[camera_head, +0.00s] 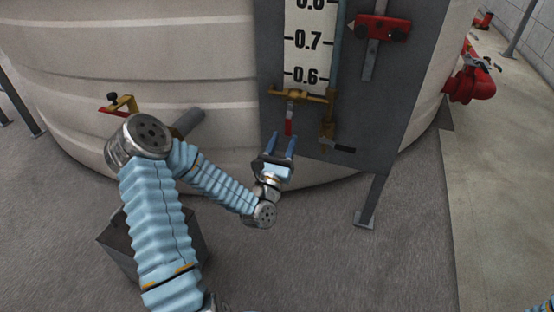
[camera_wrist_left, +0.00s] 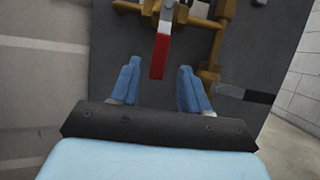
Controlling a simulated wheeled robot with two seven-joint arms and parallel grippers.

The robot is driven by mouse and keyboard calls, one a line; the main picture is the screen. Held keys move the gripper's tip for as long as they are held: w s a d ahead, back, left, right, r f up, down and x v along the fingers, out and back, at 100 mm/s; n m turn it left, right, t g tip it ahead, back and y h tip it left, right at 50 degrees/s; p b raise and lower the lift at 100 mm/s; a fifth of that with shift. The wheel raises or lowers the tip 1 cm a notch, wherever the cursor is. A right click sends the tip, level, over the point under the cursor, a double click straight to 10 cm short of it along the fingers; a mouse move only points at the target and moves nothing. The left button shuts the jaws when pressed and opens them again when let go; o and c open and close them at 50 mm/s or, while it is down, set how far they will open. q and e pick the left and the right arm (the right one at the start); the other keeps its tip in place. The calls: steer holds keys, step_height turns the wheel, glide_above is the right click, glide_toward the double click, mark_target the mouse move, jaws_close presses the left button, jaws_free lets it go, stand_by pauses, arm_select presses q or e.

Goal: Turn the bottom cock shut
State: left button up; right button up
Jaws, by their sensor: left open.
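The bottom cock is a brass fitting (camera_head: 297,94) below the 0.6 mark on the gauge panel. Its red-ended lever (camera_head: 288,121) hangs down from it; in the left wrist view the red lever (camera_wrist_left: 160,57) also points down. My left gripper (camera_head: 280,143) is open and empty just below the lever. In the left wrist view its two blue fingers (camera_wrist_left: 158,85) stand apart, with the lever's lower end between and beyond their tips. I cannot tell whether either finger touches it. My right gripper is not in view.
A brass drain valve (camera_head: 327,132) with a black handle (camera_head: 344,149) sits right of the cock, close to the fingers. The grey panel (camera_head: 390,120) stands before a large pale tank (camera_head: 150,45). A red clamp (camera_head: 380,27) is higher up. Open floor lies in front.

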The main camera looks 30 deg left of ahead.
arm_select(q)
steer(key=v, duration=0.7)
steer(key=d+f+m+g+h, duration=0.9)
steer(key=d+f+m, duration=0.6)
steer(key=f+m, duration=0.35)
steer(key=s+d+f+m+g, duration=0.3)
steer(key=s+f+m+g, duration=0.35)
steer(key=m, duration=0.25)
steer(key=s+d+f+m+g, duration=0.4)
steer(key=s+f+m+g, duration=0.1)
steer(key=s+m, duration=0.35)
step_height(320, 180, up, 15)
steer(key=s+m+p, duration=0.1)
steer(key=p, duration=1.4)
steer(key=shift+h, duration=0.3)
steer(key=shift+g, duration=0.25)
